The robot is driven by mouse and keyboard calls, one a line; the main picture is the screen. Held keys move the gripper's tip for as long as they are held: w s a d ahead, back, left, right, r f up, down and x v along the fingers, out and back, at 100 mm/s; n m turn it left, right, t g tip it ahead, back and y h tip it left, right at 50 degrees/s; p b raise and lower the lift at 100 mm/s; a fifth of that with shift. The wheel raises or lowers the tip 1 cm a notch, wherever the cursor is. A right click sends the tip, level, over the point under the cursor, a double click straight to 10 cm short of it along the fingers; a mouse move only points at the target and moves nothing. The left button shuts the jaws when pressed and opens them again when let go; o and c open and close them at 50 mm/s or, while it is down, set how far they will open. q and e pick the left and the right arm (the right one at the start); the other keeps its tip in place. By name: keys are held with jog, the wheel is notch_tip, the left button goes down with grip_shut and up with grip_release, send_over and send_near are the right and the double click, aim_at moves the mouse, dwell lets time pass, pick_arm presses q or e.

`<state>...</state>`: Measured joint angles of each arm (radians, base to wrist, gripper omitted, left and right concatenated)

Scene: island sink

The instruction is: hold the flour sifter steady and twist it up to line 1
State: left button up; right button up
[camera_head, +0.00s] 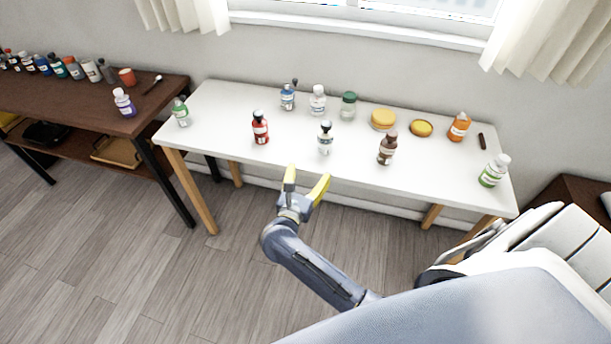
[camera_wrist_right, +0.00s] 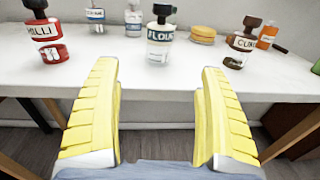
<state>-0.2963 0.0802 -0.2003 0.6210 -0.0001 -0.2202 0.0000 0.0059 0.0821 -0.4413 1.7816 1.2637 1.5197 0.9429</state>
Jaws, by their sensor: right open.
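The flour sifter is a clear jar with a dark top (camera_head: 325,138), standing upright near the front of the white table (camera_head: 225,105), about mid-length. In the right wrist view the jar (camera_wrist_right: 160,38) shows a dark blue label reading "FLOUR". It stands beyond and between my fingertips. My right gripper (camera_head: 307,178) has yellow fingers, is open and empty, and sits just off the table's front edge, short of the jar. Its spread fingers (camera_wrist_right: 159,72) fill the lower wrist view. Nothing touches the jar. The line marks are too small to tell. My left gripper is not in view.
A red jar (camera_head: 260,128) stands left of the flour jar and a brown jar (camera_head: 387,147) right of it. Several bottles and yellow round items (camera_head: 383,119) stand behind. A dark table (camera_head: 130,118) with more bottles is at left. White table around the flour jar is clear.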

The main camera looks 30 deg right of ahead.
aim_at(323, 143)
jog(key=x, duration=1.7)
jog(key=shift+w+a, duration=0.1)
jog(key=c, duration=1.3)
jog(key=shift+c, duration=0.2)
